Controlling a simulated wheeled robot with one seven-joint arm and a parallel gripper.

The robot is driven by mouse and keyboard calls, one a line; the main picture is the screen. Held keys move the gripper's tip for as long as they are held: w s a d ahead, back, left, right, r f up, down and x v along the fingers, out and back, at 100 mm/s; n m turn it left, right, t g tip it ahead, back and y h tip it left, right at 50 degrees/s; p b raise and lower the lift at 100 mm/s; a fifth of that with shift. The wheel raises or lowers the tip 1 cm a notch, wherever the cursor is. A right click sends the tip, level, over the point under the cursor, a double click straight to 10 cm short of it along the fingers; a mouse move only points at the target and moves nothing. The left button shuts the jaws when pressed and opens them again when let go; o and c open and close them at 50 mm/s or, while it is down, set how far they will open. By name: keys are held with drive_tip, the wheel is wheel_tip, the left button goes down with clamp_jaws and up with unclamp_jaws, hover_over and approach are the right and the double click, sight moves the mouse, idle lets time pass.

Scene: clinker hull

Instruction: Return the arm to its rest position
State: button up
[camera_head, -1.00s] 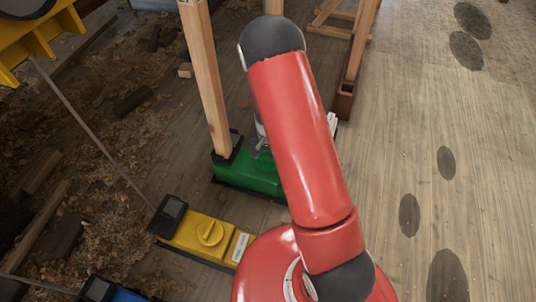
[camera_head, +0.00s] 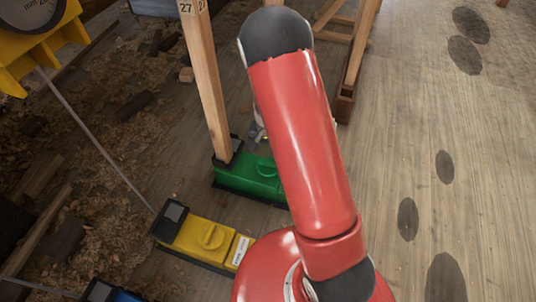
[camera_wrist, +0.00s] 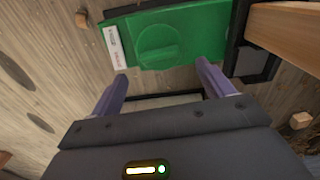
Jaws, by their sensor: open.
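My red arm fills the middle of the head view, and it hides most of my gripper there. In the wrist view my gripper (camera_wrist: 160,80) has its two purple fingers spread apart with nothing between them. A green box with a round knob (camera_wrist: 170,42) lies just beyond the fingertips in that view. The green box also shows in the head view (camera_head: 243,176), left of my arm, with a wooden post (camera_head: 205,85) standing at its left end.
A yellow box with a knob (camera_head: 207,240) and part of a blue box (camera_head: 108,292) sit at lower left. A yellow gauge frame (camera_head: 42,42) is at upper left. Wood chips cover the left floor. Wooden trestle legs (camera_head: 357,55) stand behind my arm. The plank floor (camera_head: 480,180) at right is clear.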

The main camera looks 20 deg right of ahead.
drive_tip(key=shift+r, duration=0.8)
drive_tip(key=shift+r, duration=0.15)
drive_tip(key=s+a+r+n+t+y+p, duration=0.15)
drive_tip(key=s+r, duration=0.25)
drive_tip(key=r, duration=0.9)
drive_tip(key=s+r+n+t+p, duration=0.1)
drive_tip(key=s+r+p, duration=0.2)
drive_tip(key=r, duration=0.9)
drive_tip(key=s+d+r+n+t+h+p, duration=0.1)
drive_tip(key=s+r+n+t+p, duration=0.2)
drive_tip(key=s+r, duration=1.1)
drive_tip(key=shift+s+d+r+p, duration=0.4)
drive_tip(key=shift+s+p, duration=0.2)
drive_tip(key=shift+s, duration=0.65)
drive_tip(key=shift+n+h, duration=0.25)
